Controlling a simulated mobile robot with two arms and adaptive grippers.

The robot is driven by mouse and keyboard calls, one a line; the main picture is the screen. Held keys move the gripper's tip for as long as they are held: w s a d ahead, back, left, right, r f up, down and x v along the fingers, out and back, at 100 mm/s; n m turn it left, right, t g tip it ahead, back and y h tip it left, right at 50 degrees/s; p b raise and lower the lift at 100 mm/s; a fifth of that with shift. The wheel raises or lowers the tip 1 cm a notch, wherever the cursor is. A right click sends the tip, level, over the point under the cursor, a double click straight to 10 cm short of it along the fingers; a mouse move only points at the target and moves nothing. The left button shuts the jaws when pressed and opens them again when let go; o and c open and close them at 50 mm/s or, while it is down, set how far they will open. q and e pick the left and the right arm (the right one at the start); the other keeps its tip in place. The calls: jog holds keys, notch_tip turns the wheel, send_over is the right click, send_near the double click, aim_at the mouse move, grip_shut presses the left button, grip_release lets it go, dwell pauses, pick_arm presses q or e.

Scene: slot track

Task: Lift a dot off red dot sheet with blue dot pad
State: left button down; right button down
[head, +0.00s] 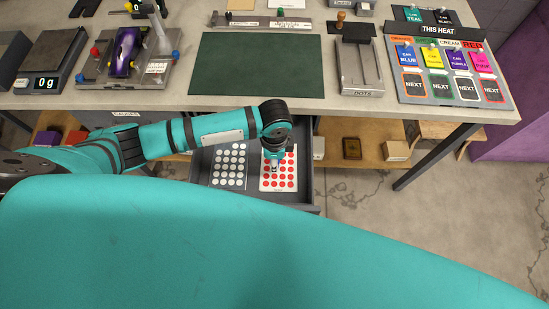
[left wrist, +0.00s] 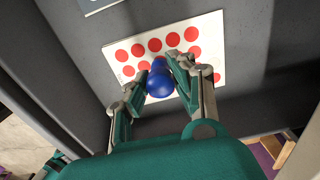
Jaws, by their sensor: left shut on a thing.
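The red dot sheet (head: 278,182) is a white card with rows of red dots, lying in the open drawer. It also shows in the left wrist view (left wrist: 213,30). My left gripper (head: 276,163) is over the sheet, reaching down into the drawer. In the left wrist view my left gripper (left wrist: 158,80) is shut on the blue dot pad (left wrist: 160,82), a rounded blue piece. The pad is over the red dots; whether it touches the sheet cannot be told. Its lower face is hidden. My right gripper is not in view.
A sheet of white dots (head: 230,165) lies left of the red one in the grey drawer (head: 293,198). The table above holds a green mat (head: 257,65), a DOTS stand (head: 358,75), a sign board (head: 440,65) and a scale (head: 48,62). The drawer walls surround the sheets.

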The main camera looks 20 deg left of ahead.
pick_arm(q)
jog(key=shift+f, duration=0.15)
dwell(0.3)
jog(key=shift+f, duration=0.4)
dwell(1.0)
dwell(0.8)
jog(key=shift+f, duration=0.1)
dwell(0.3)
notch_tip(320, 180, up, 7)
jog(key=p, duration=0.8)
jog(key=shift+p, duration=0.3)
dwell(0.3)
